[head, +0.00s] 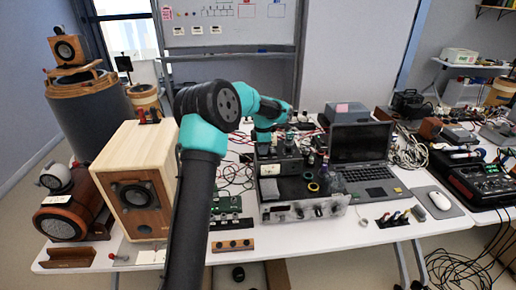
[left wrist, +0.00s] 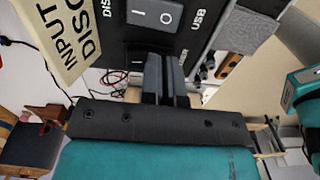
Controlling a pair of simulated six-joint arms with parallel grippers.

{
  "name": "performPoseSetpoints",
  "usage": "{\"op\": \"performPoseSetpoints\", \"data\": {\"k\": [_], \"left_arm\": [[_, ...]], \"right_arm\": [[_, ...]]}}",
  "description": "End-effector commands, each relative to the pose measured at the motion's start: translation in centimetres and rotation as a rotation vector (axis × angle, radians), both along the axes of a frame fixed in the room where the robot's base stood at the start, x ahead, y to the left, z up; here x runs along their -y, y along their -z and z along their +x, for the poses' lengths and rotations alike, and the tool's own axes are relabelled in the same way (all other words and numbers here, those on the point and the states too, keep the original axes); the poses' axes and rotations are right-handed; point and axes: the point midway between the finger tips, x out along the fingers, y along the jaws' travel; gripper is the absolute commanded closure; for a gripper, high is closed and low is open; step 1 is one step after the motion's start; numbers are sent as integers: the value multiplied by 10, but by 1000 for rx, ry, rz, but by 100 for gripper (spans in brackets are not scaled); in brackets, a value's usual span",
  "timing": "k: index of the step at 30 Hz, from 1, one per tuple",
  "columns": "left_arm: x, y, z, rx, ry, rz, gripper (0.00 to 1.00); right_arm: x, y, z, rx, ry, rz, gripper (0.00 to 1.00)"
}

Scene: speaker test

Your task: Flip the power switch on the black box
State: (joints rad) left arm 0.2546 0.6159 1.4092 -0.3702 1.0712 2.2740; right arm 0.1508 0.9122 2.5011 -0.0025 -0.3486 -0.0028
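The black box (head: 291,167) stands on top of the silver-fronted unit on the white table in the head view. In the left wrist view the black box (left wrist: 213,14) fills the top, with its rocker switch (left wrist: 155,13), marked I and O, and a "USB" label. My left gripper (head: 272,141) is over the black box in the head view, its fingers small and hard to make out. In the left wrist view my left gripper (left wrist: 166,62) has its two dark fingers together, empty, pointing at the panel just below the switch. I cannot tell whether they touch it.
A cream label (left wrist: 60,30) reading "INPUT DISC" is on the box's left. The silver-fronted unit (head: 305,209) is under it, with a laptop (head: 365,180) to the right. A wooden speaker (head: 133,185) stands left of my arm. Loose cables lie around the box.

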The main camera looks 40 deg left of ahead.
Motion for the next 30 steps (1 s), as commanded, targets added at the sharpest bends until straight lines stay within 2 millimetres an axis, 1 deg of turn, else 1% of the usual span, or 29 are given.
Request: {"op": "performPoseSetpoints", "data": {"k": [1,10,21,30], "left_arm": [[2,14,-5,-28,-3,-12,100],[-1,14,-4,-31,-5,-13,100],[-11,10,6,-23,-3,-9,100],[-11,10,6,-23,-2,-9,100]], "right_arm": [[0,0,0,0,0,0,57],[0,0,0,0,-1,0,57],[0,0,0,0,-1,0,57],[0,0,0,0,-1,0,57]]}}
